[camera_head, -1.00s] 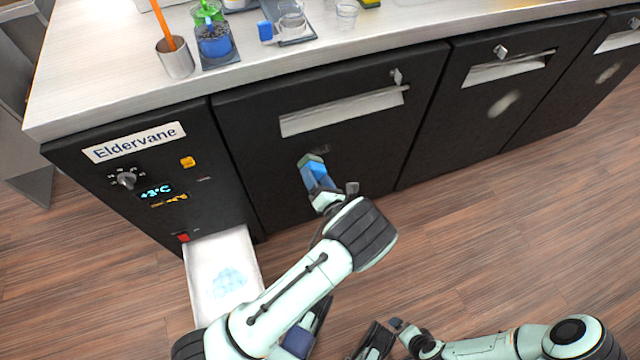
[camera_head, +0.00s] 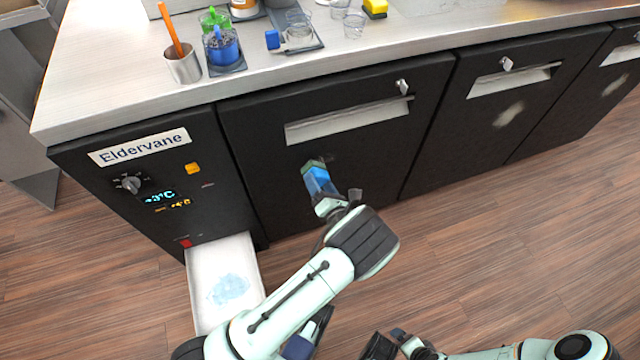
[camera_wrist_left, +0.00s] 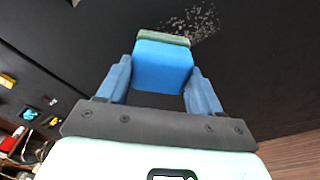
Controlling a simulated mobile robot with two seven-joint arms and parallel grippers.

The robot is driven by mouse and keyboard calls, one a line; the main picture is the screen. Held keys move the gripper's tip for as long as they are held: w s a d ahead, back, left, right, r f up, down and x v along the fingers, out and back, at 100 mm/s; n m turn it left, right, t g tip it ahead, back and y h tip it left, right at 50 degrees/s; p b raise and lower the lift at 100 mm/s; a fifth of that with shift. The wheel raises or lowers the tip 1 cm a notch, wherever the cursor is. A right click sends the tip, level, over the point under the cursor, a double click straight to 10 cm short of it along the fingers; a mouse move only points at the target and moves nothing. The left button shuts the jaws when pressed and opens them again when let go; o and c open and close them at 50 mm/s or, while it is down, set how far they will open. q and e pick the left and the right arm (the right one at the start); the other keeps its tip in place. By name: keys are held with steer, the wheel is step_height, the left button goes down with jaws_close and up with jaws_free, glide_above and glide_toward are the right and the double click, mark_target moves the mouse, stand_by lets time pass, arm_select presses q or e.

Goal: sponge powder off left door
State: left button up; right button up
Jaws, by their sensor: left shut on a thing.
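My left gripper (camera_head: 326,200) is shut on a blue sponge (camera_head: 316,180) with a green scrub face. In the left wrist view the sponge (camera_wrist_left: 162,66) sits between the two blue fingers, its green face towards the black left door (camera_head: 262,150). The sponge is at or very near the door, below its handle; contact is hard to tell. Speckled pale powder (camera_wrist_left: 195,22) shows on the door just beyond the sponge's upper right corner. My right gripper (camera_head: 388,346) is low at the bottom edge of the head view, away from the doors; its jaws are unclear.
The middle door has a pale powder smudge (camera_head: 508,115), and the far right door has another (camera_head: 614,86). A white drawer (camera_head: 205,310) juts out below the control panel (camera_head: 140,185). Cups and a metal pot (camera_head: 184,66) stand on the counter above. The wood floor is open.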

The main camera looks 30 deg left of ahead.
mark_target(328, 173)
arm_select(q)
steer(key=shift+x, duration=0.85)
steer(key=shift+d+r, duration=0.1)
steer(key=shift+w+d+b, duration=0.4)
steer(key=shift+w+d, duration=0.9)
steer(key=shift+w, duration=0.15)
steer(key=shift+a+p, duration=0.3)
steer(key=shift+p, duration=0.55)
steer(key=shift+s+a+r+p, duration=0.1)
steer(key=shift+s+a+p, duration=0.7)
steer(key=shift+s+p, duration=0.15)
steer(key=shift+s+a, duration=0.4)
steer(key=shift+s, duration=0.15)
